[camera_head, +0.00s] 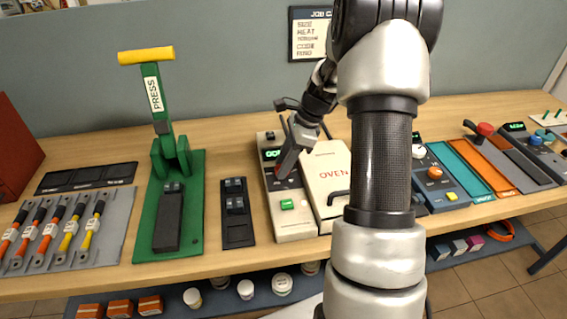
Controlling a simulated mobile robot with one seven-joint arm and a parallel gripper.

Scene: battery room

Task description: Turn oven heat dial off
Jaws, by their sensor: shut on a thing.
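My gripper (282,172) reaches down onto the panel between display and button. It is shut on the heat dial, which is mostly hidden behind the fingers; the dial's angle cannot be read.
A green press (195,215) with a yellow handle stands left of the oven, with a small black panel (237,230) between. Colored-handled tools (50,235) lie in a grey rack at far left. Several devices stand right, partly behind my arm.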

